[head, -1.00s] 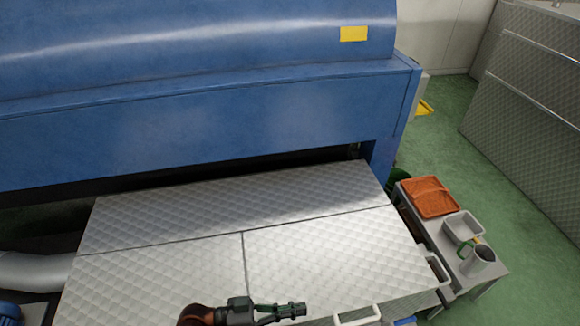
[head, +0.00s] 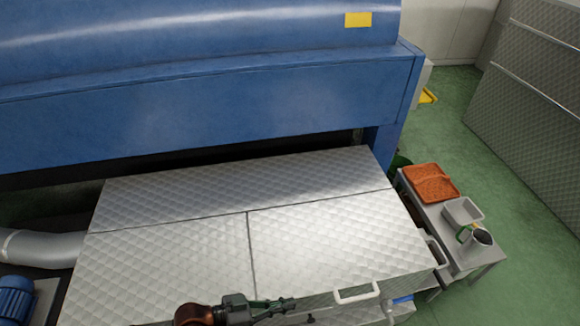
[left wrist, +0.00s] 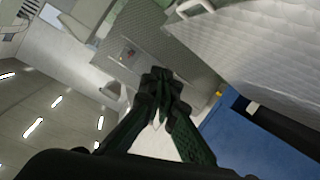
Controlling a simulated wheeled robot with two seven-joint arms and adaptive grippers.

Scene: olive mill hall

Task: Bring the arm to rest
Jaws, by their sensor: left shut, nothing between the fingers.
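My left gripper (head: 287,305) shows at the bottom of the head view, in front of the near edge of the quilted metal cover (head: 330,245). Its green fingers are together and hold nothing. In the left wrist view the fingertips (left wrist: 158,78) meet near the middle of the picture, with no object between them. My right gripper is in neither view.
A white handle (head: 357,294) sits on the cover's near edge, close to the left gripper. A blue machine (head: 200,120) spans the back. At right, a small table (head: 466,262) holds an orange tray (head: 431,182), a white tub (head: 463,211) and a metal jug (head: 476,240). Green floor lies beyond.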

